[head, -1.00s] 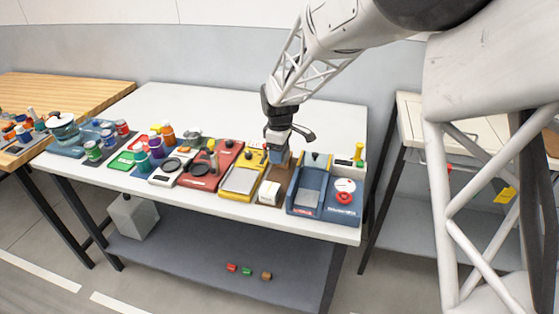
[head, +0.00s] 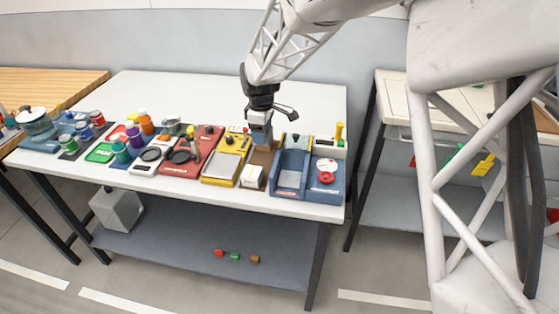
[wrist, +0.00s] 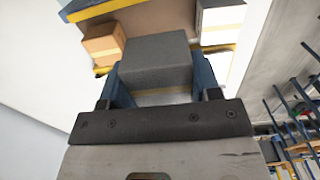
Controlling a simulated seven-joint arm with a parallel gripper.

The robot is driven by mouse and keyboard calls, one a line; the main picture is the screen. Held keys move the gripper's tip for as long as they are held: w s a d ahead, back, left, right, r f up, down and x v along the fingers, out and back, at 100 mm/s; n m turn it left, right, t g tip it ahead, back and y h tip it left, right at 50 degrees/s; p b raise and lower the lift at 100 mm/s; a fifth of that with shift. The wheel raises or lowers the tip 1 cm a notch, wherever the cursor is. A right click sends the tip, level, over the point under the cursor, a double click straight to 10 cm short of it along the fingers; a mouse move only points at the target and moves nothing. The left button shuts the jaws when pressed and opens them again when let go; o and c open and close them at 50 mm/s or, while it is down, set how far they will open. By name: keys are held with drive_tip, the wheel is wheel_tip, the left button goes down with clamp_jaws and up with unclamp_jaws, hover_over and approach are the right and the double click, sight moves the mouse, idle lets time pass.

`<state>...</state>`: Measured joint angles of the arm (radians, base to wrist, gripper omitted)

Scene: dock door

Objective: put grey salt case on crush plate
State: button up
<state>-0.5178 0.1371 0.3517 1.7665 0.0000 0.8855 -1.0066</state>
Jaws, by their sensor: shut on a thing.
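My gripper (head: 262,143) is shut on the grey salt case (wrist: 155,62), a dark grey box that fills the space between the blue fingers in the wrist view. In the head view the gripper is low over the back of a brown station (head: 262,160), between a yellow station and a blue one. The case's underside is hidden, so I cannot tell whether it touches anything. The crush plate is not clearly marked; a pale grey plate lies in the yellow station (head: 207,180) and another in the blue station (head: 276,187).
A white box (head: 252,177) stands at the front of the brown station. A blue panel with a red round part (head: 326,178) stands to the right. Red and white stations, jars and bottles line the table to the left. The white table's back area (head: 190,95) is clear.

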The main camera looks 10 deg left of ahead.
wheel_tip(320, 180, up, 2)
hover_over(290, 179)
drive_tip(key=shift+r+n, duration=0.1)
drive_tip(key=shift+n, duration=0.2)
drive_tip(key=shift+f, duration=3.15)
drive_tip(key=shift+f, duration=1.85)
drive_tip(key=shift+f, duration=0.2)
drive_tip(key=o, duration=1)
